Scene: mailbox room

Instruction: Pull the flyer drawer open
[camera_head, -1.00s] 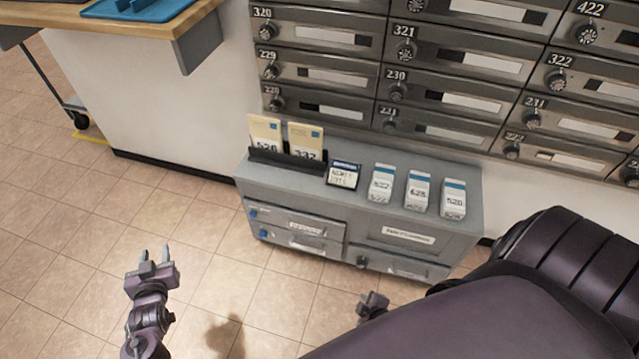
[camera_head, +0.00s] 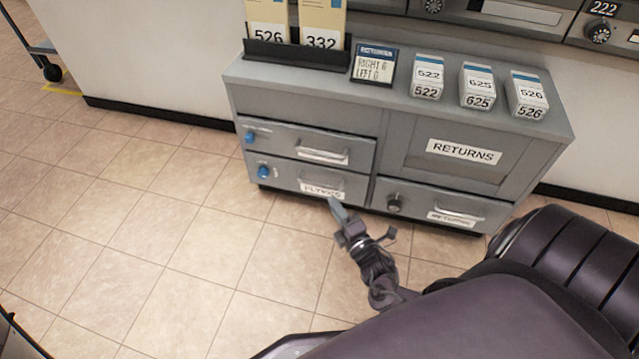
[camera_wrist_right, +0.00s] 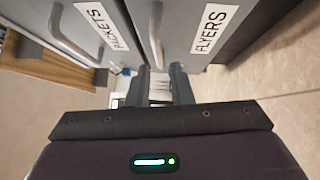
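The flyer drawer (camera_head: 290,180) is the lower left drawer of the grey cabinet and looks shut, its front about flush with the drawer above. Its FLYERS label shows in the right wrist view (camera_wrist_right: 215,28). Its bar handle (camera_wrist_right: 156,35) runs toward my right gripper (camera_wrist_right: 161,80). The fingers are apart, and the handle's near end lies at or between the tips; I cannot tell whether they touch it. In the head view my right gripper (camera_head: 336,208) is low in front of the drawer and overlaps its lower edge. My left gripper is out of view.
The packets drawer (camera_head: 305,145) is directly above. Card boxes (camera_head: 428,78) and a black holder (camera_head: 295,52) stand on the cabinet. The tiled floor (camera_head: 180,230) in front and to the left is clear.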

